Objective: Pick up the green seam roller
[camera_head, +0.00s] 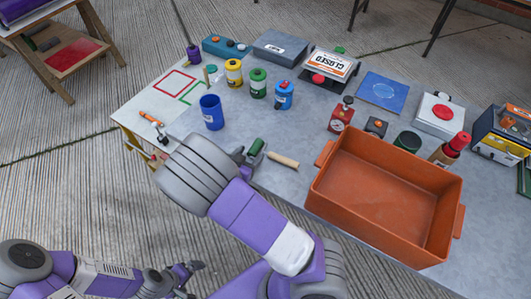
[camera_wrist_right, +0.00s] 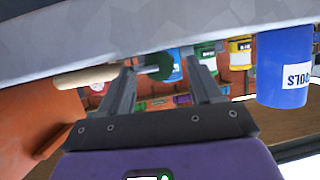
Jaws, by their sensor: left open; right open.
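The green seam roller (camera_head: 256,147) lies on the grey table, its wooden handle (camera_head: 283,160) pointing towards the orange crate. In the right wrist view its green roller (camera_wrist_right: 166,67) shows between the fingertips, and its wooden handle (camera_wrist_right: 85,77) extends left past one finger. My right gripper (camera_head: 243,154) is open beside the roller's green end, partly hidden by my wrist. In the right wrist view my right gripper (camera_wrist_right: 164,75) has its fingers apart; I cannot tell whether they touch the tool. My left gripper (camera_head: 187,272) is open and empty, low at the left, away from the table.
A blue cup (camera_head: 211,112) stands behind my right wrist. An orange crate (camera_head: 333,196) stands right of the roller. Yellow (camera_head: 234,72), green (camera_head: 257,83) and blue (camera_head: 284,95) containers stand behind. An orange-handled tool (camera_head: 151,118) lies on the white panel at left.

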